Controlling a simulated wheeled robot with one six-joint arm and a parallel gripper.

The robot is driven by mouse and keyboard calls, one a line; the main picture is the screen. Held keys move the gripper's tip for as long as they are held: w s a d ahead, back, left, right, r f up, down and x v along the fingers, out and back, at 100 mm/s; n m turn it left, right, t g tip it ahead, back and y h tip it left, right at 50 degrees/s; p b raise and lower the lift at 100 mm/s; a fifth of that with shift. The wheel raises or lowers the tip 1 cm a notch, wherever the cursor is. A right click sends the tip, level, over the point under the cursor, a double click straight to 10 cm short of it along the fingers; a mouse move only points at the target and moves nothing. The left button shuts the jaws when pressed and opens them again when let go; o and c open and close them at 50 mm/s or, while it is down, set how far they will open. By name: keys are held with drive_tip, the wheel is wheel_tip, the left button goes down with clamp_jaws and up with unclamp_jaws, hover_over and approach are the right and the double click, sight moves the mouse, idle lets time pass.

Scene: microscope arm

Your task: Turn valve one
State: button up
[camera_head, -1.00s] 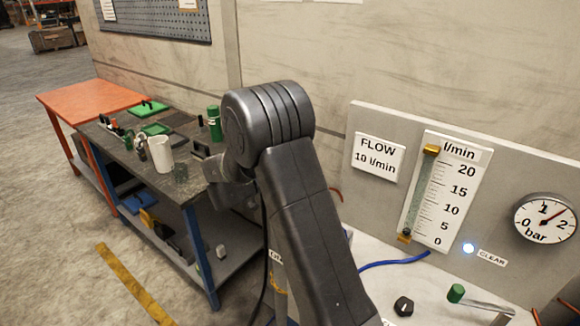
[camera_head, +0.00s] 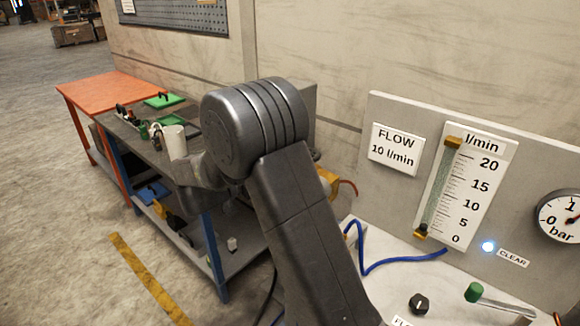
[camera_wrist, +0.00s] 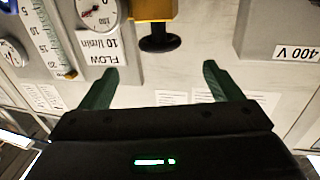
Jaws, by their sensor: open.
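No label reading valve one is legible, so I cannot tell which part it is. In the head view a lever with a green grip (camera_head: 474,292) and a small black knob (camera_head: 419,303) sit on the pale bench top at the lower right. In the wrist view, which is upside down, a black knob (camera_wrist: 160,42) sticks out of a yellow block (camera_wrist: 153,9). My gripper (camera_wrist: 160,68) is open, with its green fingers apart and nothing between them. The knob appears between and beyond the fingertips, with no contact visible.
A flow scale (camera_head: 465,190) and a pressure gauge (camera_head: 564,216) are on the upright panel. A blue hose (camera_head: 400,258) crosses the bench top. A dark workbench (camera_head: 150,150) with a white mug (camera_head: 175,142) stands left. A 400 V box (camera_wrist: 280,30) is in the wrist view.

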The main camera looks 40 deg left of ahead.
drive_tip(key=shift+v, duration=1.4)
drive_tip(key=p+x, duration=0.3)
drive_tip(key=x, duration=1.1)
drive_tip(key=shift+s, duration=0.1)
